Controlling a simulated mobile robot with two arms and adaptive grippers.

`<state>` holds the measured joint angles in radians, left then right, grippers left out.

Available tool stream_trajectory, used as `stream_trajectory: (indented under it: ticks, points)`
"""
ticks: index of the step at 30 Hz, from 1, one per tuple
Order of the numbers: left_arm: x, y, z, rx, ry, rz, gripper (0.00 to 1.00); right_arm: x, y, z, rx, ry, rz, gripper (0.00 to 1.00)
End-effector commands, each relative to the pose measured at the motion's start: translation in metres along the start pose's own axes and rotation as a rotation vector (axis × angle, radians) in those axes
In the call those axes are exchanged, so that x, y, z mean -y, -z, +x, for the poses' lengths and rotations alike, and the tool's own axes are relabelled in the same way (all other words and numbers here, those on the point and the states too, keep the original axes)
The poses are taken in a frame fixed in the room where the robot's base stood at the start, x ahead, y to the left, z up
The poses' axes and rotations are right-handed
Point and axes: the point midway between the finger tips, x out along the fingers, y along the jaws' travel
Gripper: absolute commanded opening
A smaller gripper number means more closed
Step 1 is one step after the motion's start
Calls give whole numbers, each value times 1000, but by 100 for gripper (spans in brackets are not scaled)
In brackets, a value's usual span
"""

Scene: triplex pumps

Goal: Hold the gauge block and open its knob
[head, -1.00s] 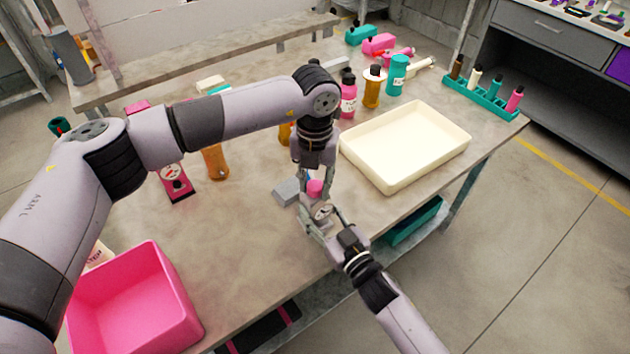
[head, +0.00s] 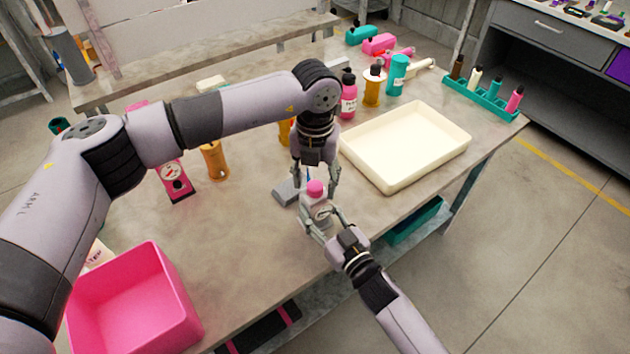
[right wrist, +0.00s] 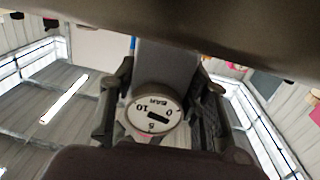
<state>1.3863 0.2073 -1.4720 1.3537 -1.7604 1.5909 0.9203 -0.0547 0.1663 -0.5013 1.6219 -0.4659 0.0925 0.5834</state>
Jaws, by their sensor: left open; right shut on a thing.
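The gauge block is a small grey block (head: 318,208) with a pink knob (head: 315,187) on top. My right gripper (head: 320,223) is shut on the block and holds it near the table's front edge. In the right wrist view the white dial (right wrist: 155,114) marked BAR faces the camera, between the fingers (right wrist: 160,100). My left gripper (head: 315,183) points down from above, with its open fingers on either side of the knob. I cannot tell whether a finger touches the knob. The block's lower part is partly hidden by my right fingers.
A grey block (head: 287,191) lies on the table just left of the gauge block. A cream tray (head: 405,183) stands to the right, and a pink bin (head: 135,300) at the front left. Bottles (head: 348,98) stand behind. The middle left of the table (head: 240,230) is clear.

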Motion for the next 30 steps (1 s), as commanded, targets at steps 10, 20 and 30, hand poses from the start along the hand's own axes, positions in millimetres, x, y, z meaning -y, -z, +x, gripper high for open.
stream_trajectory:
  ticks: [10,20,30]
  points:
    - [0,-1,-72,5,1,1,50,-1,0,0,1,-1,0,0]
    - [0,0,-110,1,1,0,50,-1,0,0,1,-1,0,0]
    - [0,0,-112,0,1,0,50,-1,0,0,1,-2,0,0]
